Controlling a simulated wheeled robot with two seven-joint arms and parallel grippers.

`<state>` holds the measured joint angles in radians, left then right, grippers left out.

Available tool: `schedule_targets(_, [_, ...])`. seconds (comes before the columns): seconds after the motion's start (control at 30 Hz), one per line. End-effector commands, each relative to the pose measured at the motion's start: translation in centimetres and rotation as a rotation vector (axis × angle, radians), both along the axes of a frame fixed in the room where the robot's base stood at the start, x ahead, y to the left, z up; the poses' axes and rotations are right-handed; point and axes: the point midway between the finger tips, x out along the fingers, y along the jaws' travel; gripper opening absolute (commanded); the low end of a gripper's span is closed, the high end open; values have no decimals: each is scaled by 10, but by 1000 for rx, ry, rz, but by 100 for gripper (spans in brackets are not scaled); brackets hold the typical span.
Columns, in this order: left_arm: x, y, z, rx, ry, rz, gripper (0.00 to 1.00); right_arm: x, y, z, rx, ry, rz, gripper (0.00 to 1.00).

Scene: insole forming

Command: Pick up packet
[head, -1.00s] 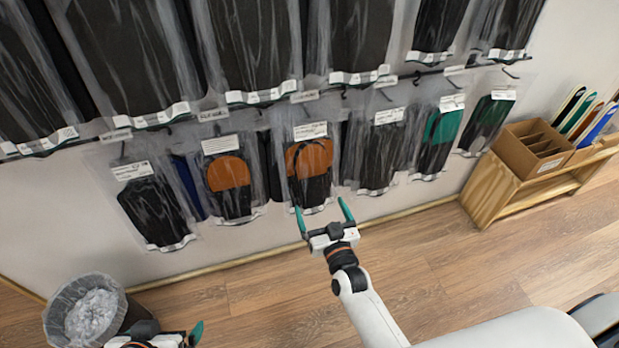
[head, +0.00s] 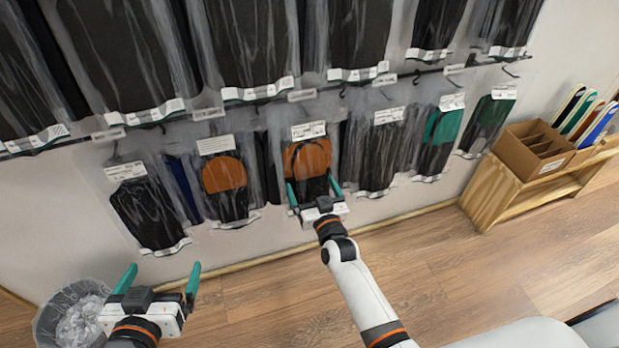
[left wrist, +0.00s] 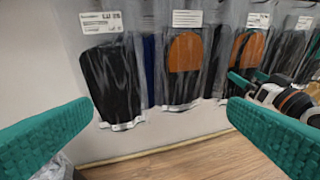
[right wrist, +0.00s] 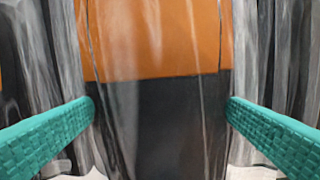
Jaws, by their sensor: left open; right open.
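Clear packets hang from hooks on the wall in the head view. One packet with an orange and black insole (head: 307,158) hangs in the lower row. My right gripper (head: 314,187) is open at its lower part, with one finger on each side. In the right wrist view this packet (right wrist: 160,100) fills the space between the open fingers. A second orange and black packet (head: 225,178) hangs to its left, and a black packet (head: 150,213) further left. My left gripper (head: 159,277) is open and empty, below and in front of the black packet, which the left wrist view also shows (left wrist: 112,80).
An upper row of larger dark packets (head: 250,45) hangs above. A bin with a clear liner (head: 70,315) stands on the floor at lower left. A cardboard box (head: 535,150) sits on a wooden shelf (head: 495,195) at right. The wooden floor between is clear.

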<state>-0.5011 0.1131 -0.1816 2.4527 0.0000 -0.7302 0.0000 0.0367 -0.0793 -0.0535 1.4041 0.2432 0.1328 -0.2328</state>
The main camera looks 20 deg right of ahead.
Motion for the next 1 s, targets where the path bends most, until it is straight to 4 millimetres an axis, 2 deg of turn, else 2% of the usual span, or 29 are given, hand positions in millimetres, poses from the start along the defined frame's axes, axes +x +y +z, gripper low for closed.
schedule_targets(0.13, [0,0,0,0,1,0,98,0,0,0,0,1,0,96])
schedule_targets(0.17, [0,0,0,0,1,0,98,0,0,0,0,1,0,93])
schedule_targets(0.4, [0,0,0,0,2,0,98,-1,0,0,0,1,0,54])
schedule_targets(0.47, [0,0,0,0,2,0,98,0,0,0,0,0,0,46])
schedule_targets(0.83, [-1,0,-1,4,19,0,98,0,0,3,0,0,0,46])
schedule_targets(1.0, [-12,6,-16,29,126,9,98,0,0,11,1,0,0,46])
